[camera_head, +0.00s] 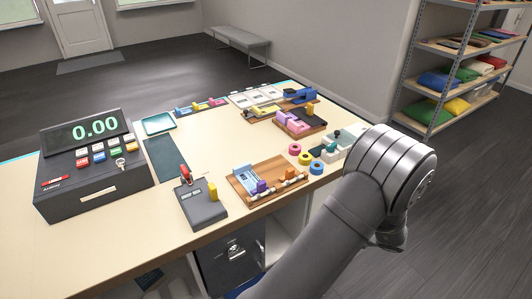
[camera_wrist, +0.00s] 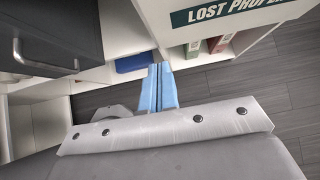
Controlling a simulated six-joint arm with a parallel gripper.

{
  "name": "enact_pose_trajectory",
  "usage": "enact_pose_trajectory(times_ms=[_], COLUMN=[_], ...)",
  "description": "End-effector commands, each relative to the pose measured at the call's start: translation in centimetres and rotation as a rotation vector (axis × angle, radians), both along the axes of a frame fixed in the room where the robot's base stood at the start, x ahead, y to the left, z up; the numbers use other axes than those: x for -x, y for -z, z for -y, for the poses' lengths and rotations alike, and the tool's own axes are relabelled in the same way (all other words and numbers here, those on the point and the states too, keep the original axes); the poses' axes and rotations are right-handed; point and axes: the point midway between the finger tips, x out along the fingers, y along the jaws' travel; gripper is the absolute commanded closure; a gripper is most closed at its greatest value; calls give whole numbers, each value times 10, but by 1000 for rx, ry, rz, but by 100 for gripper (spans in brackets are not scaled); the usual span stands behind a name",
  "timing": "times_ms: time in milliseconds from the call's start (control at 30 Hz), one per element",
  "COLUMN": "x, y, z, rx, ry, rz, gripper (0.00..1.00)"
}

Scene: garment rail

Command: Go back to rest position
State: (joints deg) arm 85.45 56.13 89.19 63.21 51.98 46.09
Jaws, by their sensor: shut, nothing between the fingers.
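My gripper (camera_wrist: 158,88) shows in the wrist view with its blue fingers shut and nothing between them. It points toward the open shelving under the counter and the dark wood floor. In the head view my grey arm reaches up from the bottom and bends at the right of the counter (camera_head: 110,243). The gripper itself is hidden there behind the arm. The arm's bend is beyond the counter's right edge in the picture and covers part of that end.
On the counter are a cash register (camera_head: 88,165), a dark card device (camera_head: 200,205), a wooden tray (camera_head: 243,193) and several coloured rings (camera_head: 294,149). Below, a dark cabinet (camera_wrist: 45,42) and white shelving stand near the gripper. A "LOST PROPERTY" sign (camera_wrist: 230,10) hangs close by. Floor at right is clear.

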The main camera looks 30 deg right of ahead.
Motion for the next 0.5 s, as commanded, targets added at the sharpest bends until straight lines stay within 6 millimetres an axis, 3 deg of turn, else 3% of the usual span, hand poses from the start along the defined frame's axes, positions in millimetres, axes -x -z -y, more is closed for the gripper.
enact_pose_trajectory(times_ms=[267,500], x=[-2,-24], y=[2,24], z=[0,-1], rx=[-1,-3], ry=[1,-1], rz=[0,0], gripper=[100,100])
